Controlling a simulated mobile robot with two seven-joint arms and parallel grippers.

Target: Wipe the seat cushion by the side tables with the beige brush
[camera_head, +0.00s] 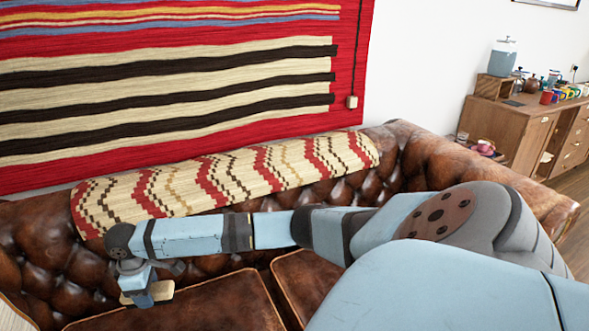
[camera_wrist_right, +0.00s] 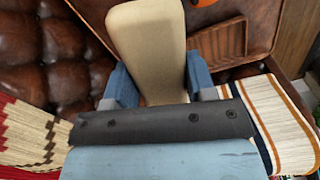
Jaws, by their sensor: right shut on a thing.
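The beige brush (camera_wrist_right: 148,40) is a flat, pale block. My right gripper (camera_wrist_right: 160,82) is shut on it, with a blue finger on each side. In the head view, the brush (camera_head: 161,291) shows on either side of my right gripper (camera_head: 145,296), low over the sofa's left end. Below and beside it is a brown leather seat cushion (camera_head: 205,306) with light piping. I cannot tell whether the brush touches the cushion. A piped brown leather seat cushion (camera_wrist_right: 262,15) also shows in the right wrist view. My left gripper is in neither view. The side tables cannot be made out.
A patterned throw (camera_head: 240,178) lies over the tufted sofa back (camera_head: 385,185) behind my right arm. A wooden sideboard (camera_head: 522,130) with a jar and mugs stands at the right.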

